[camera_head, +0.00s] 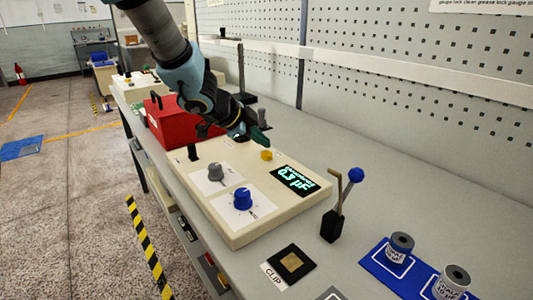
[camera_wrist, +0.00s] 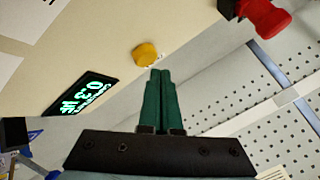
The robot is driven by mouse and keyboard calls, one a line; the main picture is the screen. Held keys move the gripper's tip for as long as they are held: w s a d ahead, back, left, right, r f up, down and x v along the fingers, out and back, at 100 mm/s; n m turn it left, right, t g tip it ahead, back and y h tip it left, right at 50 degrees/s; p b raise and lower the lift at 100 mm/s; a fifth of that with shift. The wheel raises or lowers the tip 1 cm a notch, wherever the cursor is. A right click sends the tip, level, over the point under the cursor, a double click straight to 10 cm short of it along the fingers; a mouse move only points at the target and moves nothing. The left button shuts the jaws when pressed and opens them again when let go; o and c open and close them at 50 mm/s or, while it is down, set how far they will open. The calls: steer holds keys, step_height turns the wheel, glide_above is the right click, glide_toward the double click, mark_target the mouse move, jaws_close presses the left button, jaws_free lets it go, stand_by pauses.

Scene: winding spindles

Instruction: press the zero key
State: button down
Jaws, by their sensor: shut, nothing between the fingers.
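A yellow button (camera_head: 267,155) sits on the far part of a cream control box; no label on it can be read. It also shows in the wrist view (camera_wrist: 145,54), just beyond and slightly left of my fingertips. My gripper (camera_head: 264,143) has green fingers that are shut together and empty. In the wrist view, the gripper (camera_wrist: 161,72) points toward the button, with a small gap in the picture; whether they touch cannot be told. The cream box (camera_head: 262,219) also carries a black display (camera_head: 295,180) with glowing green text, which appears in the wrist view (camera_wrist: 84,93).
A grey knob (camera_head: 215,172) and a blue knob (camera_head: 243,199) stand on the box. A red case (camera_head: 172,122) is behind it. A red-handled part (camera_wrist: 266,18) shows in the wrist view.

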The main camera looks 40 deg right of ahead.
mark_target(262, 154)
steer(key=shift+f, duration=0.15)
steer(key=shift+f, duration=0.3)
steer(key=shift+f+b, duration=0.5)
steer(key=shift+b, duration=0.1)
stand_by(0.9)
steer(key=shift+r, duration=0.15)
steer(key=shift+r+p, duration=0.8)
steer(key=shift+p, duration=0.25)
step_height(262, 154, up, 5)
steer(key=p, duration=0.5)
steer(key=shift+r+p, duration=0.1)
steer(key=shift+p, duration=0.2)
